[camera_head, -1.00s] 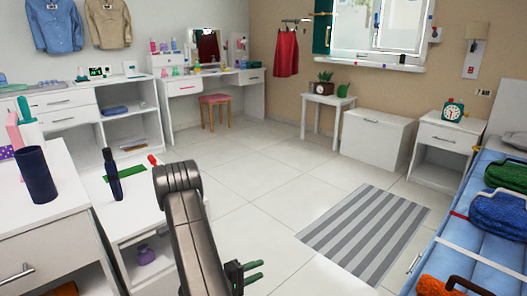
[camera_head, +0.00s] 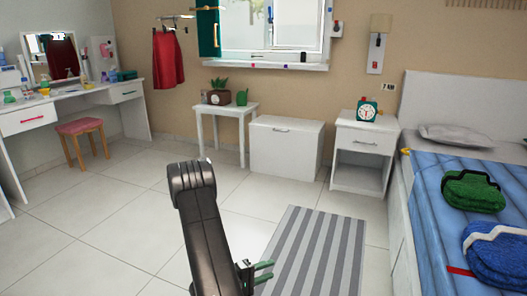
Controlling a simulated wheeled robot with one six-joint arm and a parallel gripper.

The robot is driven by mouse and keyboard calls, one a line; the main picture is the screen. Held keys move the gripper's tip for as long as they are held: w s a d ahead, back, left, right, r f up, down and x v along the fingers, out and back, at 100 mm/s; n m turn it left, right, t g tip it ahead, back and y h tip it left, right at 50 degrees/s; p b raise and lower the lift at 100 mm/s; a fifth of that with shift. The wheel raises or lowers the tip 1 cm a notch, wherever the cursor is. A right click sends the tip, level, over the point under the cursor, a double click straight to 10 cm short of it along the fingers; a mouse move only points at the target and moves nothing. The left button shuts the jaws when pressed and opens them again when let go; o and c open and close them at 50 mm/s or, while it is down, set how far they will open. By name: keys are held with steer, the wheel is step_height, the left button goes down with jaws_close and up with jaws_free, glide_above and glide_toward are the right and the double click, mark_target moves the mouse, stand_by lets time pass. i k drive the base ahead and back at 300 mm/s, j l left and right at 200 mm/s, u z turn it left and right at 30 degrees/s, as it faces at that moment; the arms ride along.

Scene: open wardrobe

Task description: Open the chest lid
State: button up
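The white chest (camera_head: 286,149) stands against the far wall below the window, between a small side table and the nightstand. Its lid is shut, and a thin handle shows near the top of its front. My gripper (camera_head: 262,272) is low in the picture, in front of my dark arm's end, far short of the chest. Its two green fingers point right with a gap between them, and nothing shows between them.
The side table (camera_head: 223,108) with a plant box stands left of the chest, and the nightstand (camera_head: 363,149) with a clock stands right. The bed (camera_head: 446,250) fills the right side. A striped rug (camera_head: 318,252) lies on the floor before the chest. Bare tiles are clear to the left.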

mark_target(285, 124)
steer(key=i, duration=1.85)
steer(key=i+j, duration=0.1)
steer(key=i, duration=1.75)
steer(key=i+j+z, duration=0.1)
steer(key=i+z, duration=0.2)
steer(key=i, duration=0.5)
